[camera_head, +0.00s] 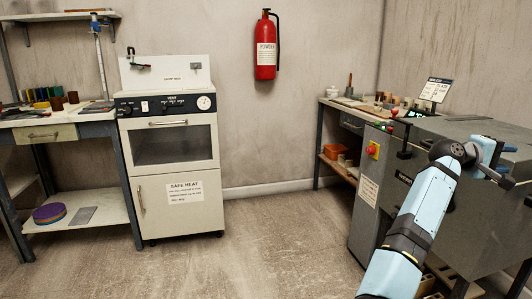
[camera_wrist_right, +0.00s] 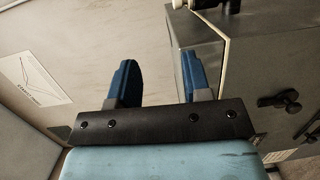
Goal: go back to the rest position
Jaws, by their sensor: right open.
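My right arm comes in from the lower right of the head view. Its gripper (camera_head: 503,164) is in front of the grey machine cabinet (camera_head: 378,206). In the right wrist view the two blue fingers of my right gripper (camera_wrist_right: 160,78) stand wide apart with nothing between them. The grey cabinet (camera_wrist_right: 262,75) is behind and to the right of the fingers in that view. I cannot tell how far the fingers are from it. My left gripper is not in view.
A white oven unit (camera_head: 174,150) stands by the back wall, beside a workbench (camera_head: 60,132) on the left. A red fire extinguisher (camera_head: 266,46) hangs on the wall. Another bench (camera_head: 340,110) is at the back right. The middle floor (camera_head: 270,245) is clear.

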